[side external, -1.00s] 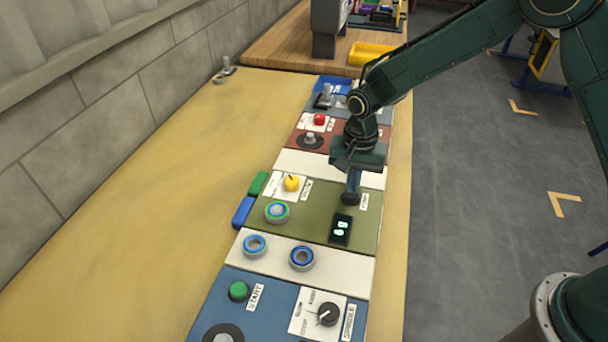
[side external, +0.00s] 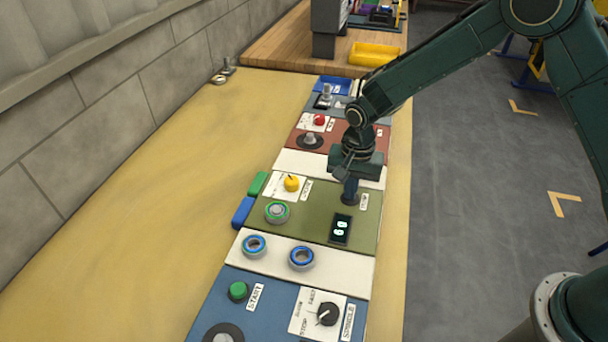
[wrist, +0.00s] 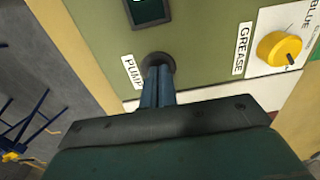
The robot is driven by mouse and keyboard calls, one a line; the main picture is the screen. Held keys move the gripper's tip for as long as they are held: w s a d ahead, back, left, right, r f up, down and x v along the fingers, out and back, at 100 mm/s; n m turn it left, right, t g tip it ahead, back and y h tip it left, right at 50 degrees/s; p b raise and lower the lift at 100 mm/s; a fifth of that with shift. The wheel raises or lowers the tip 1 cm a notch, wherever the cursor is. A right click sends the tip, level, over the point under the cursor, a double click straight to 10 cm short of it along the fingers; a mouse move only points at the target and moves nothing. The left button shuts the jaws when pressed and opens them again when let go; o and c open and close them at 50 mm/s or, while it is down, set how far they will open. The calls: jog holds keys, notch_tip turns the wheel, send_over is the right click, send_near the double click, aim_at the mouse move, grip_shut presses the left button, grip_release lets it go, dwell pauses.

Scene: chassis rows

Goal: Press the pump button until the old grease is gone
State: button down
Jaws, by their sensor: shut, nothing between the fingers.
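My gripper (side external: 350,196) is shut and empty, pointing down at the olive panel (side external: 318,212). In the wrist view its fingertips (wrist: 157,78) are at the dark round pump button (wrist: 160,60), beside the PUMP label (wrist: 132,73). They cover part of the button, and I cannot tell how far it is pressed. A small display (side external: 341,229) on the panel shows pale digits, possibly 60. A ring-shaped cup (side external: 277,212) shows green around a grey middle. The yellow knob (side external: 291,183) beside the GREASE label (wrist: 243,48) sits on a white card.
Two blue-ringed cups (side external: 254,245) (side external: 302,257) sit on the white strip in front. A blue panel (side external: 255,300) has a green START button (side external: 238,290) and a black dial (side external: 328,313). A reddish panel with a red button (side external: 319,120) lies behind. The yellow bench is clear at left.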

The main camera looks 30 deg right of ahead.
jog(key=shift+s+d+f, duration=0.1)
jog(key=shift+s+f, duration=0.2)
jog(key=shift+f, duration=0.15)
notch_tip(320, 180, up, 15)
jog(key=shift+w, duration=0.3)
jog(key=shift+f, duration=0.1)
dwell(0.7)
